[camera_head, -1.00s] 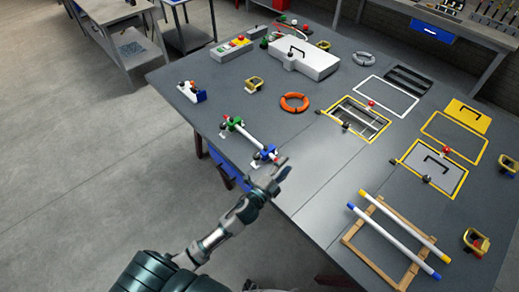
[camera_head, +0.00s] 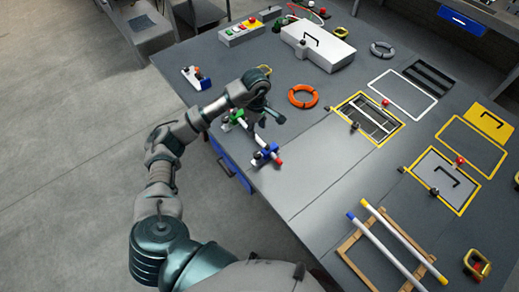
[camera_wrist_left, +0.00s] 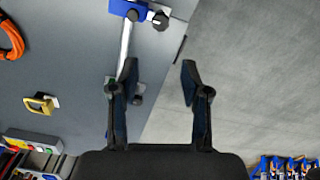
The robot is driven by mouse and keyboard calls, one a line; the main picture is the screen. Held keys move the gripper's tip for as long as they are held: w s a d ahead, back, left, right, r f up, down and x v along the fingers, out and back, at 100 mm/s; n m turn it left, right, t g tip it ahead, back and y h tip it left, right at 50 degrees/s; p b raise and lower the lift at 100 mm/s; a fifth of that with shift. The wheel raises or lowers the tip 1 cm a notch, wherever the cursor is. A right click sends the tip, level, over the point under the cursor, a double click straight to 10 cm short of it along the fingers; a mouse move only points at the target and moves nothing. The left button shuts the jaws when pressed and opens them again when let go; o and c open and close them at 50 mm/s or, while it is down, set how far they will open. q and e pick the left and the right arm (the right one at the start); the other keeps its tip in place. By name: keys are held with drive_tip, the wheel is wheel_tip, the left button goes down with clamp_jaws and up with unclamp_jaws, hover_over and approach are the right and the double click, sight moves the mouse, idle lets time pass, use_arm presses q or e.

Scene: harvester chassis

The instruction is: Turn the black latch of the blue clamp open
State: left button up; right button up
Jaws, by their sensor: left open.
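The blue clamp (camera_head: 265,155) sits near the table's left edge at the near end of a white bar (camera_head: 251,137). In the left wrist view the blue clamp (camera_wrist_left: 127,8) is at the top, with a black knob-like latch part (camera_wrist_left: 160,19) beside it. The green clamp (camera_head: 234,117) holds the bar's far end and is partly covered by my arm. My left gripper (camera_head: 266,116) is above the table near the green clamp, apart from the blue clamp. In the wrist view the gripper (camera_wrist_left: 159,72) is open and empty; its left finger overlaps the bar and hides part of the green clamp.
An orange ring (camera_head: 302,96) lies right of the gripper. A small blue-and-white fixture (camera_head: 196,78) stands on the far left, and a white case (camera_head: 317,44) at the back.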

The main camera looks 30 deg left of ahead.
sight(257, 154)
use_arm(q)
drive_tip(key=f+p, duration=0.1)
drive_tip(key=f, duration=0.6)
drive_tip(key=f+p, duration=0.1)
drive_tip(key=f, duration=0.7)
drive_tip(key=shift+d+f+p, duration=0.2)
drive_tip(key=shift+f+p, duration=0.05)
drive_tip(key=shift+p, duration=0.05)
drive_tip(key=shift+a+f, duration=0.1)
drive_tip(key=shift+f, duration=0.55)
drive_tip(key=shift+a+f, duration=0.15)
drive_tip(key=shift+a, duration=0.05)
drive_tip(key=shift+d, duration=0.15)
drive_tip(key=c, duration=0.9)
